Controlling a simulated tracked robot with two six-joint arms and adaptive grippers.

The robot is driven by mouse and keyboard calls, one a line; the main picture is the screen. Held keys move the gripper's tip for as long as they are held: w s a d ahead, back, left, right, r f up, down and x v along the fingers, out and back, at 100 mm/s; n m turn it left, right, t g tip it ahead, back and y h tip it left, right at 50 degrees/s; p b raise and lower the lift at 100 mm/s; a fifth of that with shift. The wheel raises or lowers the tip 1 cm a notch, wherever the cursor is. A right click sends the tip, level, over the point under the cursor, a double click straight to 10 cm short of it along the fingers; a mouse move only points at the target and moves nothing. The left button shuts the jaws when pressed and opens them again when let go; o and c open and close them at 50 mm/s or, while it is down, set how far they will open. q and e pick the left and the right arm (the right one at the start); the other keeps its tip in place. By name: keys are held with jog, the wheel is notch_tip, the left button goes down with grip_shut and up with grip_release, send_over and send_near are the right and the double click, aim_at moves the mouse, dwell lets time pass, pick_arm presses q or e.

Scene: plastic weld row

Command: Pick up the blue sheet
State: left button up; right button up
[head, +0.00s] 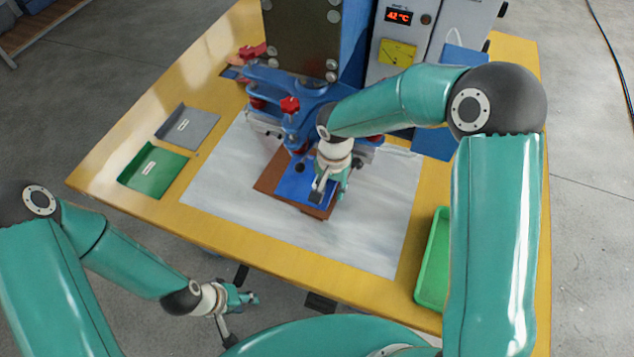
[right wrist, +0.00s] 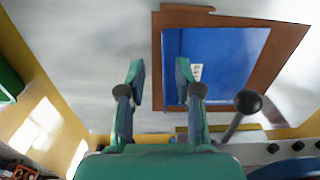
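The blue sheet (head: 292,187) lies flat on a brown plate (head: 265,182) in the middle of the table, below the blue clamp of the machine. In the right wrist view the sheet (right wrist: 232,62) carries a small white label, and the brown plate (right wrist: 212,18) frames it. My right gripper (head: 327,190) is over the sheet's near right part in the head view. In the right wrist view my right gripper (right wrist: 160,82) is open and empty, with one finger in front of the sheet's edge. My left gripper (head: 243,300) is off the table's front edge; its finger opening is unclear.
A green folder-like piece (head: 153,170) and a grey one (head: 187,127) lie at the left on the table (head: 105,168). A green tray (head: 432,265) stands at the right. The machine (head: 350,45) stands at the back. The pale mat (head: 350,240) is otherwise clear.

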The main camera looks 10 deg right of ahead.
aim_at(329, 200)
notch_tip(329, 200, down, 5)
jog(key=shift+w+a+f+b, duration=0.1)
jog(key=shift+a+b, duration=0.05)
jog(key=shift+b, duration=0.7)
grip_shut()
